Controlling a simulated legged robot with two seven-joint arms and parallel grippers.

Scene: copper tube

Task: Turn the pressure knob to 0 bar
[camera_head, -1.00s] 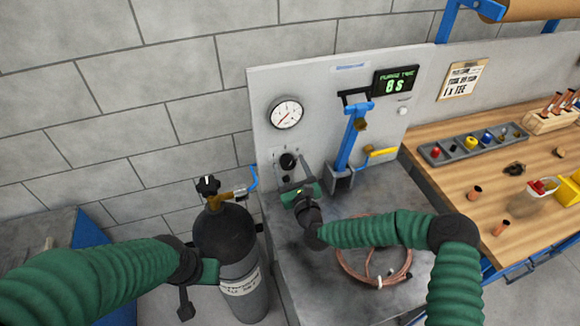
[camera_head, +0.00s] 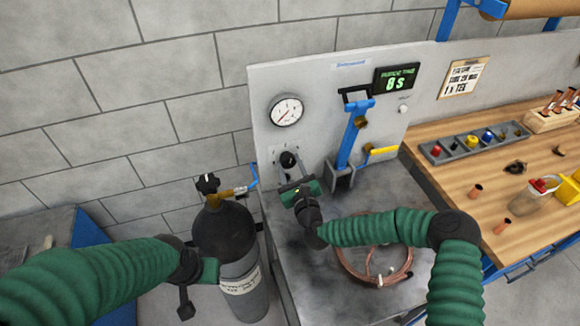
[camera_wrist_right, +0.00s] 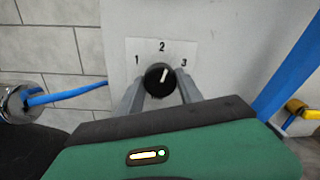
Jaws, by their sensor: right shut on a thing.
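The black pressure knob (camera_head: 288,160) sits on the grey upright panel below a round white gauge (camera_head: 286,110). In the right wrist view the knob (camera_wrist_right: 160,79) has a white mark pointing up and slightly right, just past the 2. Its plate shows 1, 2 and 3; any 0 is hidden or out of sight. My right gripper (camera_wrist_right: 160,90) is shut on the knob, with one grey finger on each side; it also shows in the head view (camera_head: 290,166). My left gripper (camera_head: 187,300) hangs by the gas cylinder; its jaw opening is unclear.
A dark gas cylinder (camera_head: 226,232) with a brass valve and blue hose stands left of the bench. A copper coil (camera_head: 350,270) lies below my right forearm. A blue lever (camera_head: 350,135) and a yellow handle (camera_head: 381,151) are right of the knob.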

